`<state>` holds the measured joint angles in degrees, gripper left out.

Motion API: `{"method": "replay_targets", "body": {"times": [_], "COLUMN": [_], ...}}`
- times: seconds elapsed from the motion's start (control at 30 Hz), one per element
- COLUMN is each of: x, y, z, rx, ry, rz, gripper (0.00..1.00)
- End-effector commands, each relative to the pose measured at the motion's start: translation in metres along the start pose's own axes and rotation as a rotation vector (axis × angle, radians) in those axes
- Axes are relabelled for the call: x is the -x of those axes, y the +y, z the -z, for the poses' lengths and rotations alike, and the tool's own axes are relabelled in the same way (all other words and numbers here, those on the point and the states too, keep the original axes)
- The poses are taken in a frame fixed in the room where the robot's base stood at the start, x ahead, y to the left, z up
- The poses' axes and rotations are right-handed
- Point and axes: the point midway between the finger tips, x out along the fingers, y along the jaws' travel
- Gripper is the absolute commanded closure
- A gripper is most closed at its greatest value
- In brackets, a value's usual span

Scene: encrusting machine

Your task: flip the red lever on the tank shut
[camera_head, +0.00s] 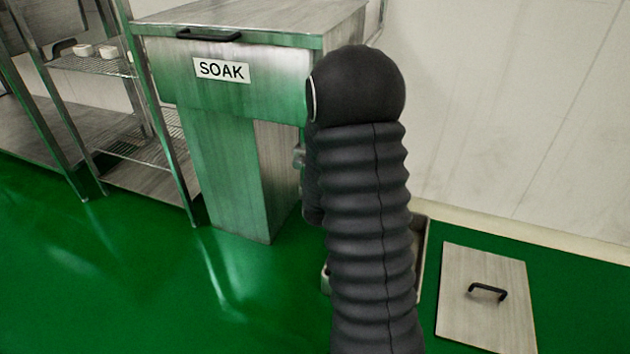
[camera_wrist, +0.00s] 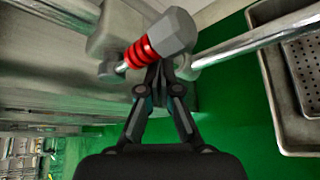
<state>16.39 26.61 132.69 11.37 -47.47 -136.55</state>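The tank (camera_head: 225,75), a metal box labelled SOAK on a tapered stand, is at the upper left of the head view. In the wrist view, the red lever (camera_wrist: 141,52) shows as a ribbed red grip with a grey faceted end, lying at a slant beside metal pipework. My gripper (camera_wrist: 160,78) is just below it, with the fingertips together at or very near the red grip. I cannot tell whether they touch it. Nothing shows between the fingers. In the head view my arm hides the lever and gripper.
A metal tray with a perforated insert (camera_wrist: 290,105) is at the right of the wrist view. A flat lid with a black handle (camera_head: 485,300) lies on the green floor. A wire shelf rack (camera_head: 125,145) stands left of the tank. A white wall is behind.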

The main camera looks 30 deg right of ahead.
Motion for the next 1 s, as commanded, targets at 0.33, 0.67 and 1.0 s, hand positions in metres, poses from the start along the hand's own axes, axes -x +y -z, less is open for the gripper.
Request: {"method": "replay_targets", "body": {"times": [0.33, 0.67, 1.0], "x": [0.000, -0.002, -0.006], "y": [0.008, 0.004, -0.020], "z": [-0.010, -0.007, 0.032], "rx": [-0.007, -0.008, 0.002], "ry": [-0.022, -0.022, 0.000], "rz": [-0.014, -0.015, -0.009], "gripper": [1.00, 1.00, 1.00]}}
